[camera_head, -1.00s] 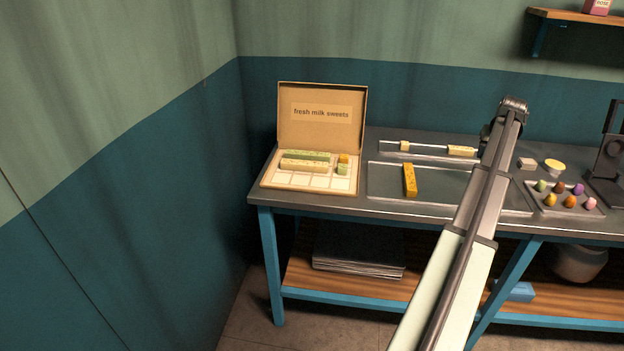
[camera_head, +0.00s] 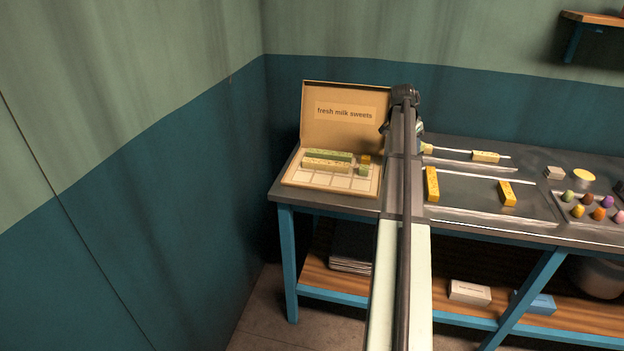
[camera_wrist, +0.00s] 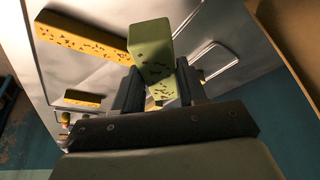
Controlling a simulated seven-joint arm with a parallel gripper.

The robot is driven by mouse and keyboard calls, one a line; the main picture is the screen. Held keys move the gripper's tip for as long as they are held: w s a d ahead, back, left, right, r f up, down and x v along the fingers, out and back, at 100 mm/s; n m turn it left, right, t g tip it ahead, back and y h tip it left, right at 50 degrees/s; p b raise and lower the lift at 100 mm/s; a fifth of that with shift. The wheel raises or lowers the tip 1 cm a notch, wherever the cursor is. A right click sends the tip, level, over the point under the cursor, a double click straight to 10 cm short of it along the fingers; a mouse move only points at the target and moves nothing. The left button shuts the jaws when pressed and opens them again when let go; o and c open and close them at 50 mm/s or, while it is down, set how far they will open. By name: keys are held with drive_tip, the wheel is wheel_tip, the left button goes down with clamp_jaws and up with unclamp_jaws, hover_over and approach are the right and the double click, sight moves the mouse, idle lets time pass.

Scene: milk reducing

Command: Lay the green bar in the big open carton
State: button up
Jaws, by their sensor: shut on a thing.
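My gripper (camera_wrist: 160,92) is shut on a green bar (camera_wrist: 150,48) with dark flecks, which stands up between the fingers in the wrist view. In the head view the gripper is at the top of my arm, just right of the big open carton (camera_head: 335,184), and mostly hides the held bar. The carton's lid stands up at the back with the label "fresh milk sweets". The front compartments look empty.
Two yellow bars (camera_head: 432,184) (camera_head: 508,193) lie on a tray right of my arm. Several coloured sweets (camera_head: 599,214) sit at the far right. A wall bounds the left side.

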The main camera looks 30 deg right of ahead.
drive_tip(key=w+a+m+g, duration=0.1)
drive_tip(key=w+a+m, duration=0.3)
drive_tip(key=a, duration=0.6)
drive_tip(key=w+a+r+m+g+y, duration=0.1)
drive_tip(key=w+a+m, duration=0.1)
drive_tip(key=w+a, duration=0.7)
drive_tip(key=w+a+m+g, duration=0.1)
drive_tip(key=w+a+m, duration=0.2)
drive_tip(key=a, duration=0.9)
wheel_tip(320, 180, down, 10)
drive_tip(key=shift+s+d+r, duration=0.1)
drive_tip(key=shift+r, duration=0.05)
drive_tip(key=o, duration=1.1)
drive_tip(key=v, duration=1.2)
drive_tip(key=shift+d, duration=0.2)
